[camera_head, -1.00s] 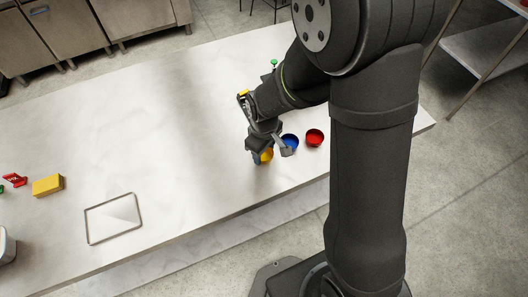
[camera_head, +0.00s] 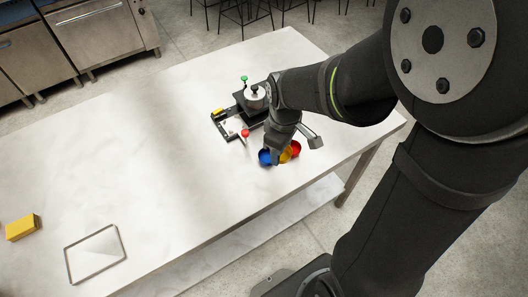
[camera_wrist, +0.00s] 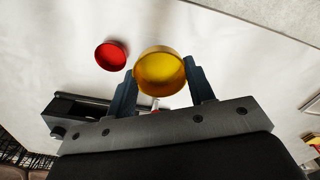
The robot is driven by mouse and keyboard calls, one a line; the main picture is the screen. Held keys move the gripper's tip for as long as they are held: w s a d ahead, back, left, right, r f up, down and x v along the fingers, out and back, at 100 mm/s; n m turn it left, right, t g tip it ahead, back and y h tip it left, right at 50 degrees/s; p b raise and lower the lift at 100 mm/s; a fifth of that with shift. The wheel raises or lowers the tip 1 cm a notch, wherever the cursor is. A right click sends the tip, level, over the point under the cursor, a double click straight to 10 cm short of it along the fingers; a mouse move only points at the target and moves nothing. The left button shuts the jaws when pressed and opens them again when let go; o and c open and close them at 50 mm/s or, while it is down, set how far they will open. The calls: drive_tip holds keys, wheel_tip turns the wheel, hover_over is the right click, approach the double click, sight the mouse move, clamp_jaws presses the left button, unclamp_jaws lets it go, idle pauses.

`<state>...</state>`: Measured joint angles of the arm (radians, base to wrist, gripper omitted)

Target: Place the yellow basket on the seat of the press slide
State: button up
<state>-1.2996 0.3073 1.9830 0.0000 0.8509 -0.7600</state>
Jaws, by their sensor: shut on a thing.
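My gripper (camera_head: 284,158) is shut on the yellow basket (camera_head: 286,155), a small round cup. The wrist view shows the basket (camera_wrist: 160,70) between the two fingers, its open side facing the camera. In the head view it appears between the blue and red cups; its height above the table is hard to tell. The press (camera_head: 255,97) stands behind my gripper, with a green knob (camera_head: 244,78) and a red knob (camera_head: 245,133). Its dark, frame-like slide (camera_head: 216,124) reaches left over the table. The seat cannot be made out clearly, and my arm hides part of the press.
The blue cup (camera_head: 264,157) and red cup (camera_head: 296,148) stand close beside my gripper. A small yellow piece (camera_head: 218,111) lies at the slide. A thin-rimmed tray (camera_head: 68,263) and yellow block (camera_head: 23,227) lie far left. The middle of the table (camera_head: 150,150) is clear.

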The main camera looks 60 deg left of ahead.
drive_tip(key=shift+w+d+r, duration=0.1)
drive_tip(key=shift+w+r, duration=0.15)
drive_tip(key=shift+w, duration=0.05)
drive_tip(key=a+r+n, duration=0.1)
drive_tip(key=a+n, duration=0.5)
drive_tip(key=a, duration=0.6)
drive_tip(key=n, duration=0.6)
hover_over(234, 125)
wheel_tip(234, 125, down, 10)
drive_tip(key=shift+a+r, duration=0.1)
drive_tip(key=o, duration=1)
drive_tip(key=shift+f, duration=0.2)
drive_tip(key=shift+c, duration=0.2)
drive_tip(key=shift+r, duration=0.15)
wheel_tip(234, 125, up, 12)
